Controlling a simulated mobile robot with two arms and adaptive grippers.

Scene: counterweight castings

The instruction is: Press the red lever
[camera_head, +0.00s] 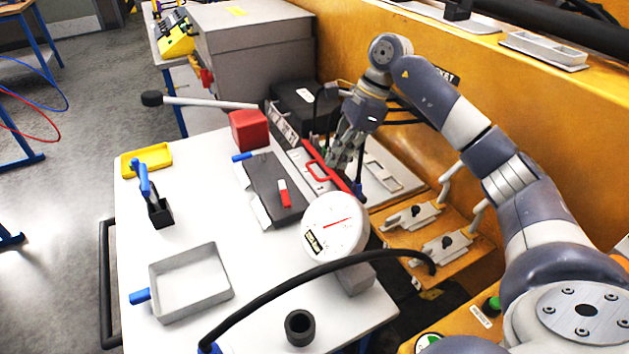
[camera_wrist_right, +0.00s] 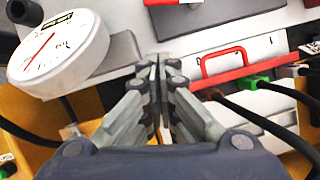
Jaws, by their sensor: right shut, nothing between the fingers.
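A red bracket-shaped handle (camera_head: 318,168) stands on a red-edged strip at the right side of the white table; it also shows in the right wrist view (camera_wrist_right: 224,58). A small red and white piece (camera_head: 284,194) lies on a dark plate (camera_head: 266,180) left of it. I cannot tell for sure which of these is the red lever. My right gripper (camera_head: 335,161) is shut and empty, pointing down close beside the red handle. In the wrist view its fingertips (camera_wrist_right: 158,64) are together, left of the handle, with no clear contact. My left gripper is not in view.
A white round gauge (camera_head: 334,222) stands near the gripper. A red block (camera_head: 250,130) and a long rod with a black knob (camera_head: 152,99) are farther back. A black cable arches across the front. A grey tray (camera_head: 190,282) sits at left. A yellow wall (camera_head: 480,130) bounds the right.

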